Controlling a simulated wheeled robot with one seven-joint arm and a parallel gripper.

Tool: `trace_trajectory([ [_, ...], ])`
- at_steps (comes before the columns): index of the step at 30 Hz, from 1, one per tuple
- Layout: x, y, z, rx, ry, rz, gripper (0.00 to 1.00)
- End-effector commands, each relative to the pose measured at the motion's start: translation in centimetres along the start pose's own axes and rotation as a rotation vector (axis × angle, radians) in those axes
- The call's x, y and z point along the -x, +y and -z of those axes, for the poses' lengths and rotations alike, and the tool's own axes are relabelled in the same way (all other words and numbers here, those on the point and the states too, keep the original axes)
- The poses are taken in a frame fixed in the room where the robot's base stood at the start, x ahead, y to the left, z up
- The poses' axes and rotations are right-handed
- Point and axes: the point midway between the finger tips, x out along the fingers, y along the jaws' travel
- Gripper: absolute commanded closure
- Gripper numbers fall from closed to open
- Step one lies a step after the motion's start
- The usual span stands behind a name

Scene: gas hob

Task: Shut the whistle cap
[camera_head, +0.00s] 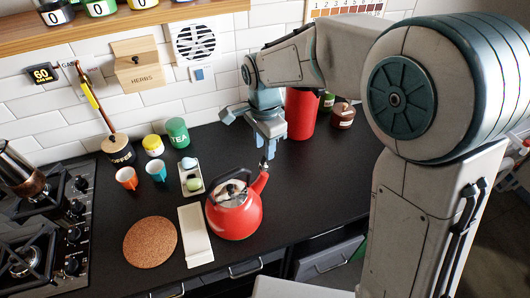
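The red kettle (235,216) stands on the dark worktop, with its lid and dark handle on top. Its spout (260,182) points up and to the right. A small dark whistle cap (264,165) shows at the spout's tip; its exact angle is too small to make out. My gripper (268,151) points down just above the spout tip, very close to the cap. I cannot tell whether it touches the cap, or whether its fingers are apart or closed.
A cork mat (150,242) and a white spoon rest (195,236) lie left of the kettle. Cups, jars and a small tray (191,177) stand behind. A red canister (300,113) stands behind my gripper. The gas hob (45,230) is at far left.

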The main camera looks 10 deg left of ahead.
Motion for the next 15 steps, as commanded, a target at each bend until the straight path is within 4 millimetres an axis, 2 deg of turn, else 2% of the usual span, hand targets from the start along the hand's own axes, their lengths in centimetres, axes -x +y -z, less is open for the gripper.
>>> trace_trajectory([
  [1, -0.9, 0.1, 0.0, 0.000, -0.001, -0.004, 0.65],
  [6, -3.1, 0.1, 0.0, 0.000, 0.000, -0.003, 0.65],
  [15, -4.1, 0.0, 0.0, 0.001, 0.001, 0.001, 0.65],
])
